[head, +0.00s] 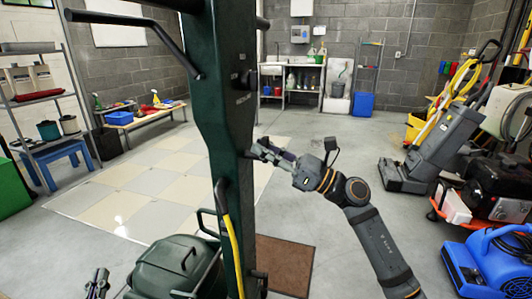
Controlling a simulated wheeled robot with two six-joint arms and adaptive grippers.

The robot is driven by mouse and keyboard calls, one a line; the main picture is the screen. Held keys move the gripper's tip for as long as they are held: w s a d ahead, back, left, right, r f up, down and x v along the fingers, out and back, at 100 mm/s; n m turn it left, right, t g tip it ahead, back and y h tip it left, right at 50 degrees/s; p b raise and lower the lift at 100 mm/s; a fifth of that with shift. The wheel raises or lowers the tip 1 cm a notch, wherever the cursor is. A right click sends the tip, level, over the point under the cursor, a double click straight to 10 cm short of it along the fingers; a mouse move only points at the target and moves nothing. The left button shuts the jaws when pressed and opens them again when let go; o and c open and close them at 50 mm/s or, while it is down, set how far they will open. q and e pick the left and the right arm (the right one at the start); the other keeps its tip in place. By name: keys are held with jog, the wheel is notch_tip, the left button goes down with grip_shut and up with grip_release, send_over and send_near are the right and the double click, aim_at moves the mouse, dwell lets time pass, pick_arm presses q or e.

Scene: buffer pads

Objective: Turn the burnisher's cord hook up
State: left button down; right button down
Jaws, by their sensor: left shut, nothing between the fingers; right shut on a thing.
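The burnisher's dark green upright (228,110) stands close in front of me, with its green body (175,268) low at the left. My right gripper (258,152) is at the upright's right edge, about mid-height, shut on a small dark part there that I take to be the cord hook. The fingers largely cover it, so which way it points is hard to tell. A yellow cord (233,240) hangs down the front of the upright from a dark loop (219,192). My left gripper (98,284) is shut and empty at the lower left, apart from the burnisher.
The burnisher's black handle bars (130,20) reach left at the top. A brown mat (285,265) lies behind the upright. Grey floor machines (440,140) and a blue blower (490,265) stand at the right. Pale floor tiles (150,190) are clear at the left.

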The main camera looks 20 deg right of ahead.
pick_arm(q)
jog(key=shift+s+r+t, duration=0.2)
jog(key=shift+r+t, duration=0.4)
jog(key=shift+r, duration=0.5)
pick_arm(e)
jog(key=c, duration=1.2)
grip_release()
jog(key=shift+v, duration=3.75)
